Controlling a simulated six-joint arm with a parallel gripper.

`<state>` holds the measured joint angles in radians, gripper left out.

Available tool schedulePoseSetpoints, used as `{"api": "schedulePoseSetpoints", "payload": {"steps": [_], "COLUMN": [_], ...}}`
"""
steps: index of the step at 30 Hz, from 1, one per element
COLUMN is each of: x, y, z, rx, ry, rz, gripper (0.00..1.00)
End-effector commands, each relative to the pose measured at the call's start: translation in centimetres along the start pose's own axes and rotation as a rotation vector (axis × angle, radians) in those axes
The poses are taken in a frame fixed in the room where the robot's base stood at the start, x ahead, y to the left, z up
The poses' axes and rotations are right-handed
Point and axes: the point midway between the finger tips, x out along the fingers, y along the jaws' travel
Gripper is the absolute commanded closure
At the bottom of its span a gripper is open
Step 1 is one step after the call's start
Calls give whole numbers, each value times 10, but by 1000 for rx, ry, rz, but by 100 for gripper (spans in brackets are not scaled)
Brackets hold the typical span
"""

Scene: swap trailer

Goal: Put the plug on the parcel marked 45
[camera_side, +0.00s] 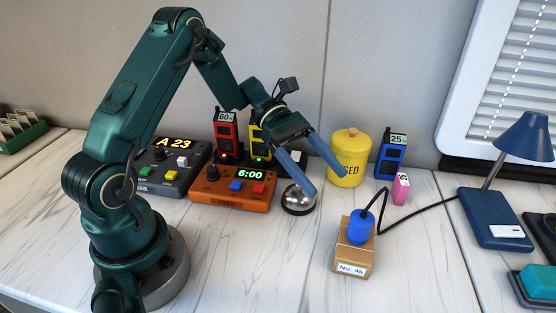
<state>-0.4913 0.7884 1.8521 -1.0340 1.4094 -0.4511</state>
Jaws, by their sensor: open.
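A blue plug (358,226) with a black cord stands on top of a brown parcel (351,262) whose white label reads No. 45. The plug looks upright on the far part of the parcel's top. The cord rises from the plug and runs right to a blue desk lamp (497,215). My gripper (327,181) is open and empty, with its two blue fingers spread. It is in the air up and to the left of the plug, apart from it.
Near my gripper are a silver bell (298,199), an orange timer (233,199) showing 6:00 and a yellow canister (349,158). A blue radio (391,157) and a small pink item (401,188) stand behind the cord. The table in front of the parcel is clear.

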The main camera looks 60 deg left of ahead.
Motion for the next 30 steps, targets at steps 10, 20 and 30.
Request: {"api": "schedulePoseSetpoints", "payload": {"steps": [10, 20, 30], "x": [-9, -7, -34], "y": [-19, -90, -138], "z": [16, 43, 45], "rx": [143, 702, 1322], "ry": [119, 536, 958], "rz": [-74, -320, -523], "gripper": [22, 22, 22]}}
